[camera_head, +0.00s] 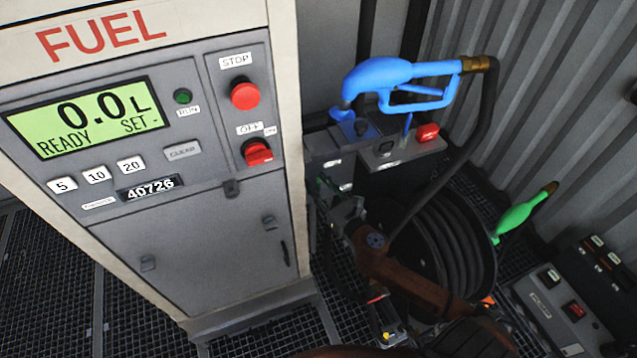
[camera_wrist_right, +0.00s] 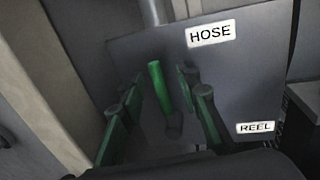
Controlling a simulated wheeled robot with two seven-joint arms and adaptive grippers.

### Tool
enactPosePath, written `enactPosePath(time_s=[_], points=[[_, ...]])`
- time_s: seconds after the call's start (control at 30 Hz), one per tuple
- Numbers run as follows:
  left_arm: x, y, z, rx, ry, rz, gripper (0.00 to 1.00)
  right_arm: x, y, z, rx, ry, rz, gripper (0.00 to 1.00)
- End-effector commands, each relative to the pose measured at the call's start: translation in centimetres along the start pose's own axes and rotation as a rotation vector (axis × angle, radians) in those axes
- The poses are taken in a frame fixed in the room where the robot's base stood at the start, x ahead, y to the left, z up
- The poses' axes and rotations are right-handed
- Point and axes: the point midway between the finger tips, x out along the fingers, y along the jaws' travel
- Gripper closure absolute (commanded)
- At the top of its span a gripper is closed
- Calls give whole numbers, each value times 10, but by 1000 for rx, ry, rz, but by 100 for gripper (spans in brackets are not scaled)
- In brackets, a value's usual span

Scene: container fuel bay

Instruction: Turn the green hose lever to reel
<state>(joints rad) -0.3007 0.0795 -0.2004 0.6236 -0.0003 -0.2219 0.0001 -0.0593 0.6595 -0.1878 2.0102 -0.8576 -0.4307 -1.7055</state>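The green hose lever (camera_wrist_right: 157,88) stands nearly upright on a grey panel (camera_wrist_right: 255,75) in the right wrist view. Its free end points up, and its pivot is at the lower end. A HOSE label (camera_wrist_right: 211,33) is above it to the right and a REEL label (camera_wrist_right: 256,128) is at lower right. My right gripper (camera_wrist_right: 158,95) is open, with fingers on both sides of the lever; I see gaps, no clear contact. In the head view my right gripper (camera_head: 332,192) is beside the fuel cabinet, and the lever is hard to make out there. My left gripper is not in view.
The fuel cabinet (camera_head: 215,255) stands close on the left of my right gripper. A blue nozzle (camera_head: 400,75) sits above and behind it. A black hose reel (camera_head: 455,245) is to the right, with a green nozzle (camera_head: 522,213) beyond. A switch box (camera_head: 560,310) is at lower right.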

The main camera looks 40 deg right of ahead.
Motion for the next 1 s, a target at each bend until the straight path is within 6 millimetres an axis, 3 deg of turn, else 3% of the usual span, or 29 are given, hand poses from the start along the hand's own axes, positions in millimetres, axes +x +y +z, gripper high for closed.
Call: enactPosePath(time_s=[0.13, 0.57, 1.0], points=[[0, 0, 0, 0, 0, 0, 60, 0, 0, 0, 0, 0, 0, 70], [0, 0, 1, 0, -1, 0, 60, -1, 0, 0, 1, 0, -1, 100], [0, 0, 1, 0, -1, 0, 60, -1, 0, 0, 1, 1, 0, 100]])
